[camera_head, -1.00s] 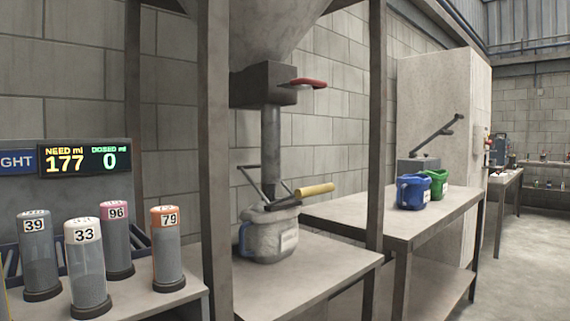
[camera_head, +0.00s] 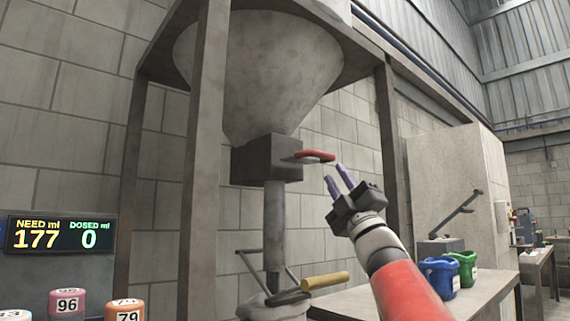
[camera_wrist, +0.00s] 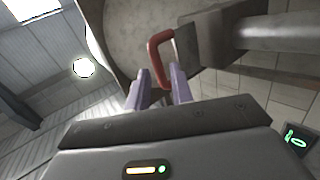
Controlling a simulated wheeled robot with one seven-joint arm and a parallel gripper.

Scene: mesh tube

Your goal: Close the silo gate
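The silo (camera_head: 255,65) is a grey cone above a dark gate box (camera_head: 266,160), with a pipe (camera_head: 275,225) leading down from it. A red gate handle (camera_head: 316,156) sticks out from the right side of the box. My gripper (camera_head: 334,176) is open and empty, just right of and below the handle. In the wrist view the red handle (camera_wrist: 158,58) lies just ahead of the two purple fingertips, near the gap between them. I cannot tell whether they touch it.
A whitish bucket (camera_head: 272,308) stands under the pipe, with a yellow-handled tool (camera_head: 325,281) at its rim. Steel posts (camera_head: 205,150) flank the silo. The display (camera_head: 60,235) reads need 177, dosed 0.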

